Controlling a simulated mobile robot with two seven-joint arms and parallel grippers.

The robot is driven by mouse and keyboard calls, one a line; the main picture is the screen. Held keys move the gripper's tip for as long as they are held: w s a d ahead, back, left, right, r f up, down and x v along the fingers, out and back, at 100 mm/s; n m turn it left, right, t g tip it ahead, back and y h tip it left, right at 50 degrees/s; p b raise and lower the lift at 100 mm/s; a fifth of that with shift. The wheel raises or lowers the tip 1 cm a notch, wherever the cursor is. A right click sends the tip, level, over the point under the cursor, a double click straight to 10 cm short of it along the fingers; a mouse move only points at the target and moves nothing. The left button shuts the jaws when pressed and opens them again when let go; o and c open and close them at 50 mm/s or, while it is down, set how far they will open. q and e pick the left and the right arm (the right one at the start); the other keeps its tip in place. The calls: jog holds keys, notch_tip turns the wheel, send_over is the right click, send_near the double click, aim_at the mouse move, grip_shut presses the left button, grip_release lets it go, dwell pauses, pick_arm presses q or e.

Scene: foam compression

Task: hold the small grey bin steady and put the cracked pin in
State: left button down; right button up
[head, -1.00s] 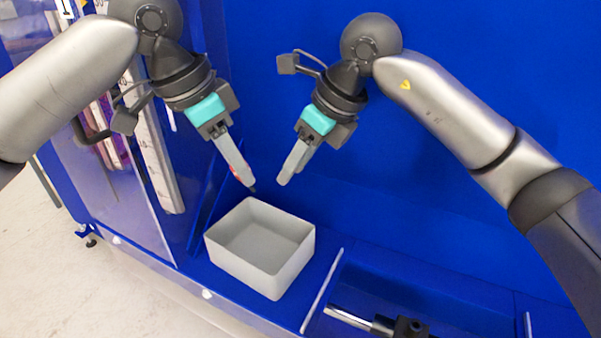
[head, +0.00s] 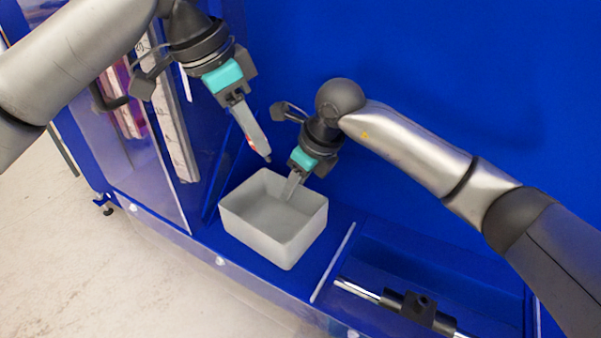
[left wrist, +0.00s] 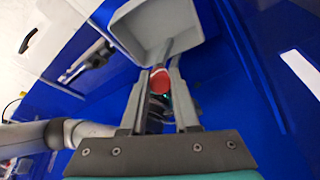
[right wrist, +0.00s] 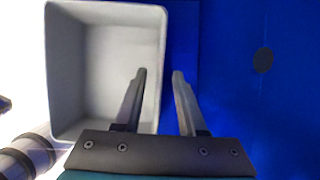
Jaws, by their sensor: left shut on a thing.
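The small grey bin (head: 262,238) stands upright on the blue ledge, with no pin visible in it. My left gripper (head: 258,146) is shut on the cracked pin (head: 267,158), above the bin's far side. In the left wrist view the pin shows a red end (left wrist: 160,80) and a grey shaft between the fingers, with the bin (left wrist: 137,22) beyond. My right gripper (head: 292,186) is at the bin's far right wall. In the right wrist view its fingers (right wrist: 158,75) are open around the bin's wall (right wrist: 105,8), one inside and one outside, with visible gaps.
A blue back wall (head: 450,90) rises behind the bin. A recess to the right holds a metal rod with a black block (head: 418,308). A clear panel (head: 150,175) stands at the left. The ledge's front edge is close to the bin.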

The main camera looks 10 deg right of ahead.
jog(key=shift+f, duration=0.2)
grip_shut()
dwell(1.4)
